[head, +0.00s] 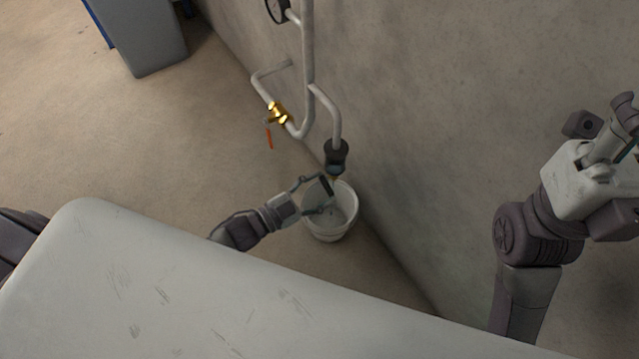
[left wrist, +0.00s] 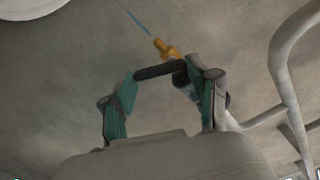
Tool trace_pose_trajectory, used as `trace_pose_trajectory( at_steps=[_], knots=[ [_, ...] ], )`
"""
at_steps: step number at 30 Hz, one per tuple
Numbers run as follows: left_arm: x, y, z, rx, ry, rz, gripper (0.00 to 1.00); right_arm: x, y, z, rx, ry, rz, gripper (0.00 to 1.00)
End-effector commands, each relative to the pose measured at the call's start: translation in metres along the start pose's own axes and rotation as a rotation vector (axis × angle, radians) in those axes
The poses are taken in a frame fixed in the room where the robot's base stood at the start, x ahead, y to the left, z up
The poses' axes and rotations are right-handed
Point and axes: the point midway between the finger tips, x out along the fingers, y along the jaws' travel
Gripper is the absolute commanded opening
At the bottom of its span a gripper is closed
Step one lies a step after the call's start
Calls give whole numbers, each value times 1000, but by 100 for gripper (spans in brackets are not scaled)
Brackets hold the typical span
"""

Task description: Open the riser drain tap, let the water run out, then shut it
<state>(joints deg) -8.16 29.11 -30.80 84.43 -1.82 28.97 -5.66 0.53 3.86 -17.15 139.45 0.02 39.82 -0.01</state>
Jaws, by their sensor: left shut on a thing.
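The riser drain tap is at the low end of the branch pipe, with a dark body (head: 336,154) above a white bucket (head: 330,232). In the left wrist view its brass spout (left wrist: 166,48) shows just beyond a black bar handle (left wrist: 158,71). My left gripper (head: 319,195) is over the bucket, shut on this handle. The handle lies between the green fingers in the left wrist view. A thin blue water stream (left wrist: 133,18) leaves the spout toward the bucket's pale rim (left wrist: 25,8). My right gripper (head: 622,118) is raised at the right; its jaws are unclear.
A brass valve (head: 278,112) with an orange lever (head: 268,137) sits on the neighbouring pipe loop. The pale riser pipe (head: 308,60) and a gauge (head: 276,8) are by the concrete wall (head: 450,120). A grey cabinet (head: 145,40) stands at the back left. Floor is free at left.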

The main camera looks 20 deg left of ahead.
Motion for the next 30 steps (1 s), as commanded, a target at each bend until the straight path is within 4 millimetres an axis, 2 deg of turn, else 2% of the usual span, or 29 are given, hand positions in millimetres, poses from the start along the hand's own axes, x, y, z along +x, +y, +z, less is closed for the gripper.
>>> trace_pose_trajectory(
  at_steps=[15, 30],
  knots=[
    [0, 1, 7, 423, -1, 0, 25, -4, 1, 0, 5, -32, 16, 40],
    [-1, 1, 9, 571, -1, 1, 25, -8, 1, 2, 7, -48, 21, 40]
  ],
)
